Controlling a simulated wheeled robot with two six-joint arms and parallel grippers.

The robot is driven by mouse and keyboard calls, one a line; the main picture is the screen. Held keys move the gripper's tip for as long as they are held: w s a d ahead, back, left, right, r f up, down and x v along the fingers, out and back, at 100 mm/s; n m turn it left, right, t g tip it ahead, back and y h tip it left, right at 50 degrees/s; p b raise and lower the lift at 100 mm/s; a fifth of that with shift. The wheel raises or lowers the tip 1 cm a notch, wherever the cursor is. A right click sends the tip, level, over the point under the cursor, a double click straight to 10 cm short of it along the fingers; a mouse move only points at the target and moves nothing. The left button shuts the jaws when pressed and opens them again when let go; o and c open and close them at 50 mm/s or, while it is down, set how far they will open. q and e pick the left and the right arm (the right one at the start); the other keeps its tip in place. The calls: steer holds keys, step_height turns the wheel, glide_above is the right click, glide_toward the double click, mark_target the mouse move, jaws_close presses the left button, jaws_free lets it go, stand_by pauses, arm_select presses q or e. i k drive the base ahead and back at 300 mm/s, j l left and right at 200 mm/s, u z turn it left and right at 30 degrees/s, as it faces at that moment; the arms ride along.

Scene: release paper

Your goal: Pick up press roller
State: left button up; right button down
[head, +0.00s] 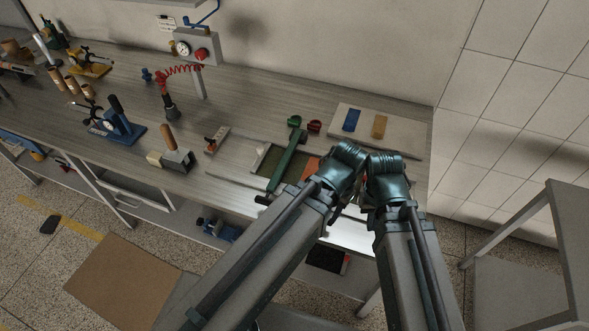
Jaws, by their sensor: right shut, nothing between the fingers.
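A tool with an upright wooden handle (168,138) on a grey and cream body stands on the workbench, left of centre; it may be the press roller, but I cannot tell for sure. My two arms come in from the bottom and their wrists sit close together over the front right of the bench. My right gripper (349,202) is mostly hidden between the arms; it is shut and empty, well to the right of the wooden-handled tool. My left gripper is hidden behind its arm.
A grey table (568,235) is at right.

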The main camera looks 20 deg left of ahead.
mark_target(174, 153)
steer(key=u, duration=1.65)
